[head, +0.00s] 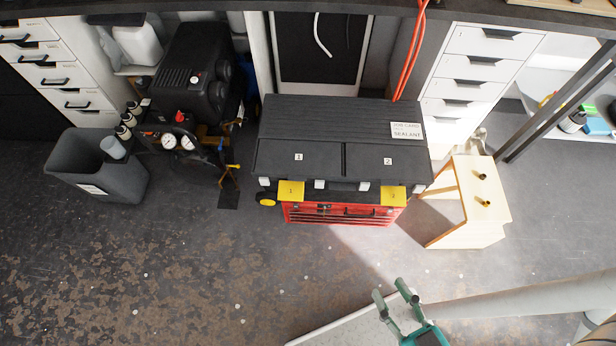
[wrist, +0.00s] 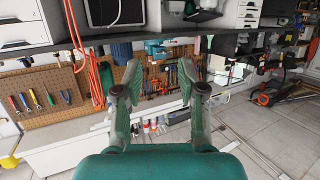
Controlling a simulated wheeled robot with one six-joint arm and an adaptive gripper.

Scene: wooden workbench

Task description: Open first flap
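A black toolbox lid with two flaps tops a red tool chest (head: 345,214) in the head view. The first flap (head: 298,170) bears a white label 1 and lies flat and shut on the left. The second flap (head: 388,175), labelled 2, lies shut on the right. A yellow latch (head: 291,191) marked 1 sits at the front edge below the first flap, and another yellow latch (head: 394,194) is below the second. My gripper (head: 391,290) is open and empty, well in front of the chest and apart from it. It also shows open in the wrist view (wrist: 162,92).
A grey bin (head: 75,180) and a black compressor (head: 190,85) stand left of the chest. A wooden stool (head: 480,205) stands close on its right. White drawers (head: 475,65) are behind. The floor in front is clear.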

